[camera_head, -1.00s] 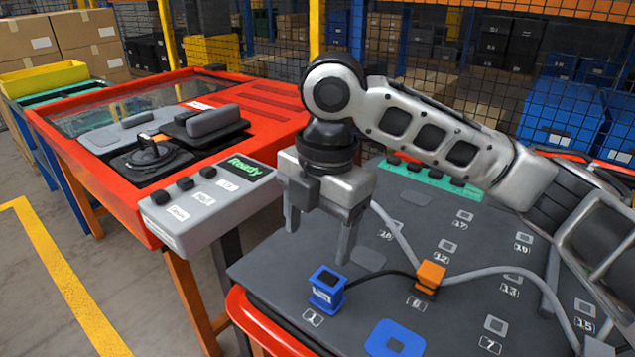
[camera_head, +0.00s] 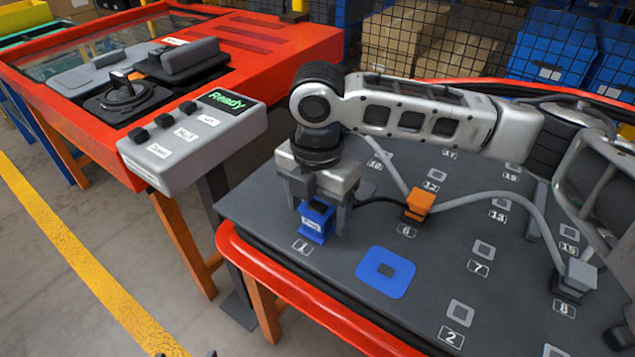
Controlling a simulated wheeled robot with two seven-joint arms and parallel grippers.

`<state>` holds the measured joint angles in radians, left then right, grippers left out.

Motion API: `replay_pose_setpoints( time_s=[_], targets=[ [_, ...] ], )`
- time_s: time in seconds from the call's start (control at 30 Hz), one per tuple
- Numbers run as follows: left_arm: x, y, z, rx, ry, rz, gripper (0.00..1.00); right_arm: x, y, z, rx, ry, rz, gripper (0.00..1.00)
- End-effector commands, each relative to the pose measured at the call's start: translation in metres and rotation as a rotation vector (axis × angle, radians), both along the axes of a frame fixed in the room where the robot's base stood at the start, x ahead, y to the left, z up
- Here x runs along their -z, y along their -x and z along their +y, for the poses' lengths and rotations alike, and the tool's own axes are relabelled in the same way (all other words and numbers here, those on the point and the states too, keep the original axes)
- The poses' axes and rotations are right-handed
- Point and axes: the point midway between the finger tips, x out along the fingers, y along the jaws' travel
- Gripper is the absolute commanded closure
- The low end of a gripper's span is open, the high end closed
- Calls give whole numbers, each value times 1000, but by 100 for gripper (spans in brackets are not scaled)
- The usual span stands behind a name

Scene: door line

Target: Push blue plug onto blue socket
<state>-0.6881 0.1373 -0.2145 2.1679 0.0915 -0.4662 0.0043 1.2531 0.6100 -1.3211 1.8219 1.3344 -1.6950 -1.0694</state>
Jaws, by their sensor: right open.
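The blue plug (camera_head: 315,224) stands upright on the dark board by the label 1, near the board's left front corner. A black cable runs from it to the right. My right gripper (camera_head: 319,210) points down over the plug, its open fingers on either side of it. I cannot tell whether they touch it. The blue socket (camera_head: 371,284), a flat blue square with a grey hole in its middle, lies on the board just right of and nearer than the plug. It is uncovered. My left gripper is not in view.
An orange plug (camera_head: 418,203) stands by the label 6, joined to grey cable. A grey plug (camera_head: 577,277) stands at the right, by the label 8. Several small numbered grey sockets dot the board. A grey button box (camera_head: 190,150) reading "Ready" sits left of the board.

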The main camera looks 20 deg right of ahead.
Motion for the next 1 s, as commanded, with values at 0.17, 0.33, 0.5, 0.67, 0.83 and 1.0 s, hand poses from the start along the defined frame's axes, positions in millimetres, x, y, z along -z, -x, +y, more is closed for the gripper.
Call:
replay_pose_setpoints(
  time_s=[0.17,0.33,0.5,0.67,0.83,1.0],
  targets=[
    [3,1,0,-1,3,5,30,17,0,0,0,0,0,29],
    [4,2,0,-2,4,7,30,22,0,0,0,-1,-1,29],
    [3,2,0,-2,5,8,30,22,0,0,1,-1,-1,29],
    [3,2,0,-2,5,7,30,22,0,0,1,-1,-1,65],
    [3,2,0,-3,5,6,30,21,0,0,1,-1,-1,72],
    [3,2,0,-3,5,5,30,21,0,0,1,-1,-2,96]
  ],
)
